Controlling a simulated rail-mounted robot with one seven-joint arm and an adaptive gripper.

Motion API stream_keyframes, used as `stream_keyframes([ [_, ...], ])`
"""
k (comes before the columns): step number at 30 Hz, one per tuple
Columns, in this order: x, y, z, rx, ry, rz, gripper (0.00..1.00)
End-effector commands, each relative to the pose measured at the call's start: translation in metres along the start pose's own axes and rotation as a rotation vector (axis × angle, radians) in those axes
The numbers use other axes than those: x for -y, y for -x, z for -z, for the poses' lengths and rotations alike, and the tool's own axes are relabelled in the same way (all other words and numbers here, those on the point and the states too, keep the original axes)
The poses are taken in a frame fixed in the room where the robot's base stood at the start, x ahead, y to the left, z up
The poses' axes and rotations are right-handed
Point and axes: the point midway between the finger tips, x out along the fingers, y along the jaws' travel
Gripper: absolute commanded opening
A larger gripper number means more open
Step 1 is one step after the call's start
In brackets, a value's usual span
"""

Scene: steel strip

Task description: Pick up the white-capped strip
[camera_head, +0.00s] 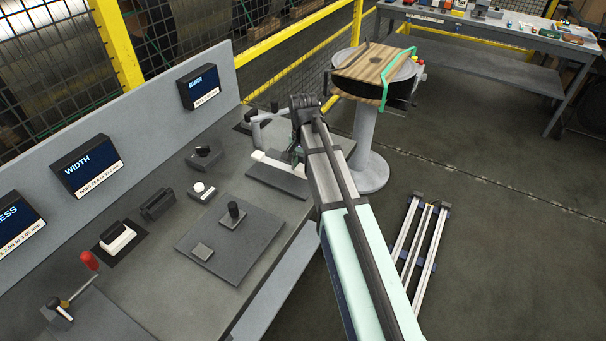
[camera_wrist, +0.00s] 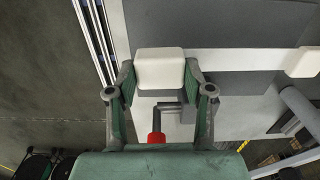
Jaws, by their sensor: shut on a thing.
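The white-capped strip (camera_head: 280,165) lies along a dark grey block on the bench, its left white cap (camera_head: 258,156) clear of my gripper. In the wrist view the strip (camera_wrist: 240,58) runs rightward between a near white cap (camera_wrist: 160,68) and another white cap (camera_wrist: 303,62) at the right edge. My gripper (camera_wrist: 160,82) is shut on the near cap, one finger on each side of it. In the head view my gripper (camera_head: 296,155) is at the strip's right part, and my arm hides that end. I cannot tell whether the strip touches the block.
A grey lever fixture (camera_head: 256,130) stands just behind the strip. A red-tipped rod (camera_wrist: 156,138) shows between my fingers in the wrist view. A dark plate with a post (camera_head: 233,215) is nearer on the bench. A round pedestal table (camera_head: 366,150) stands beyond the bench.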

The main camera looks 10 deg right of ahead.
Motion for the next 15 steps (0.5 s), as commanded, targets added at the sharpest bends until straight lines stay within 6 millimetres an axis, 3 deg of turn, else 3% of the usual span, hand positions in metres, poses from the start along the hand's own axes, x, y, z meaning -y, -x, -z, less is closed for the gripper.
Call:
stream_keyframes([
  [15,0.002,0.118,0.002,-0.002,0.0,0.002,0.12],
])
